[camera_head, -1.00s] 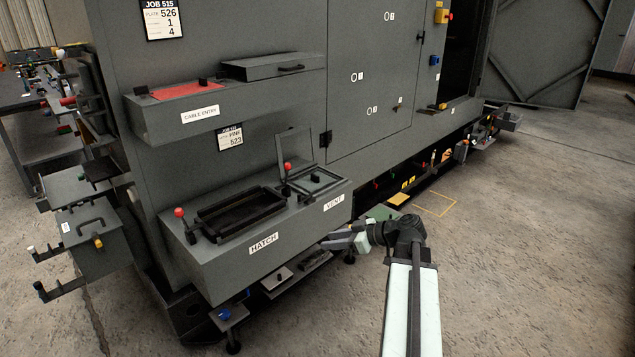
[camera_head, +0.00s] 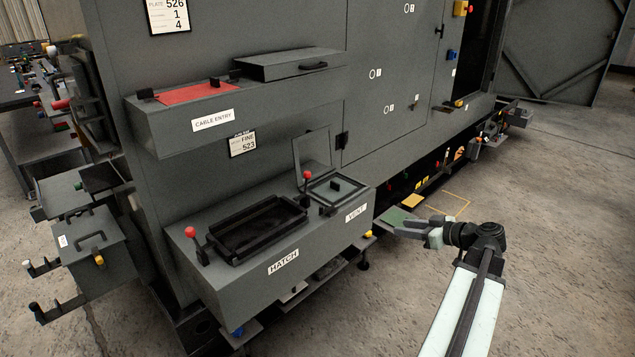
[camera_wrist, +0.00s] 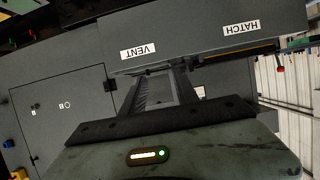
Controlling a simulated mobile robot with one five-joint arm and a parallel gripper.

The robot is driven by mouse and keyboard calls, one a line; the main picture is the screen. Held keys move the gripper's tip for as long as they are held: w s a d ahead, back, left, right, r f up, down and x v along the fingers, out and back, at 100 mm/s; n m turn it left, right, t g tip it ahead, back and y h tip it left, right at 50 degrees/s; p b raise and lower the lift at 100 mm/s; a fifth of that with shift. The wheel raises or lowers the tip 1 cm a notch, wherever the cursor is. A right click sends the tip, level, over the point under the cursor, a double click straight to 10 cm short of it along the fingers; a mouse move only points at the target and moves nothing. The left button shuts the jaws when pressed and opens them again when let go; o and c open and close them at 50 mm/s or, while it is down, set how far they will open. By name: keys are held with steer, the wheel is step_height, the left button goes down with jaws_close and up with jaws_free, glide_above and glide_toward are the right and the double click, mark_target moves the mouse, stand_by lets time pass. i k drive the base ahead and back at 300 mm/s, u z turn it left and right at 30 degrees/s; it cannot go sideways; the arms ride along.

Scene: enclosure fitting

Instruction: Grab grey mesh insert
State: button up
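My gripper (camera_head: 412,231) is low in front of the cabinet, right of the ledge marked VENT, in the head view. Its fingers point left, close to a small shelf with a green top (camera_head: 397,217). In the wrist view, my dark fingers (camera_wrist: 160,88) reach towards the ledge; a ribbed grey surface shows between them, and I cannot tell if it is a held thing or part of a finger. I cannot clearly pick out a grey mesh insert. The vent opening (camera_head: 337,188) has its lid raised. The hatch frame (camera_head: 255,226) has a dark inside.
The ledge (camera_head: 325,238) with VENT and HATCH labels juts out left of my gripper. A cable entry shelf (camera_head: 235,118) with a red panel is above it. Low trays (camera_head: 330,269) sit partly hidden beneath the ledge. Open concrete floor (camera_head: 560,230) lies to the right.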

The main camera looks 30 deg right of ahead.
mark_target(333, 189)
steer(key=i, duration=1)
steer(key=z, duration=0.05)
